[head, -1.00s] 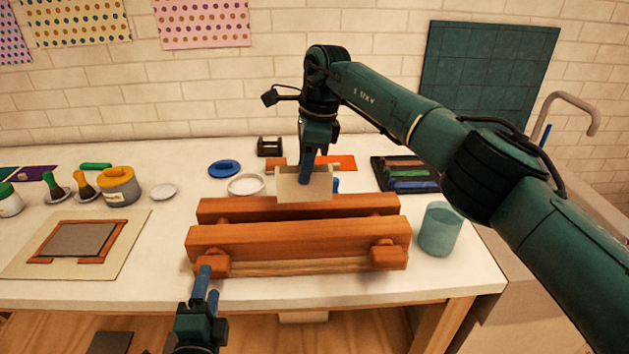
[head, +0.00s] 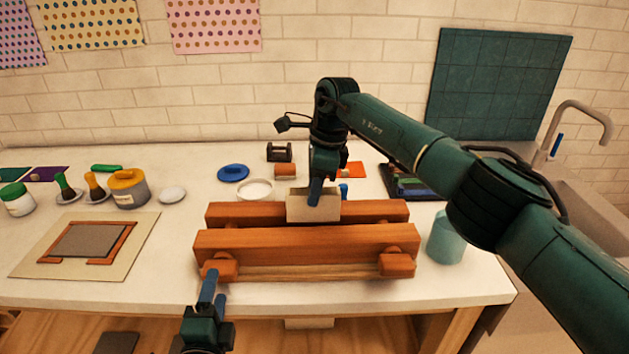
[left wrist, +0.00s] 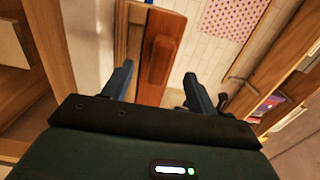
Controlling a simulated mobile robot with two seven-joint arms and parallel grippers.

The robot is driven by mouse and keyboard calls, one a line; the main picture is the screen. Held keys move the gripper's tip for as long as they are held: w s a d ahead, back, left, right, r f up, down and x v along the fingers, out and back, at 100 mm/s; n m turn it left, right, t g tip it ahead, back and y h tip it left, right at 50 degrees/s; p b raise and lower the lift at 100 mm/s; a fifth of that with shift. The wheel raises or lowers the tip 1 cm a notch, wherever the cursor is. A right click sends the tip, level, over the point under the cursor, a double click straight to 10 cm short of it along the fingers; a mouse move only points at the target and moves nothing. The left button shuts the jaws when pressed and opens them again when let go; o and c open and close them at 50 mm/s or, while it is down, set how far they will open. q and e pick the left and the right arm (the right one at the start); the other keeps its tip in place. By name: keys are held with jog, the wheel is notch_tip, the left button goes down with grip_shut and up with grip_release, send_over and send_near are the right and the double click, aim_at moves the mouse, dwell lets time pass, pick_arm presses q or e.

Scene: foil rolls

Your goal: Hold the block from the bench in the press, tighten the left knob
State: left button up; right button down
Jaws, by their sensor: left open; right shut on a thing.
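The wooden press (head: 305,242) stands on the bench with two long beams, a knob at each front end. The pale block (head: 297,206) is upright in front of the rear beam, at the gap between the beams; its lower edge meets the front beam's top edge in the picture. My right gripper (head: 315,190) is shut on the block's upper part. My left gripper (head: 214,288) is open just in front of the left knob (head: 219,266). In the left wrist view, a red-brown wooden part, apparently the knob (left wrist: 161,60), shows between the spread fingers (left wrist: 157,88).
A teal cup (head: 446,240) stands close to the press's right end, below my right arm. A white dish (head: 255,190) and an orange roll (head: 285,172) are behind the press. A framed board (head: 40,262) lies at left.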

jog(key=shift+f, duration=2.25)
pick_arm(q)
jog(key=shift+s, duration=0.1)
jog(key=shift+w, duration=0.2)
jog(key=shift+w, duration=1.75)
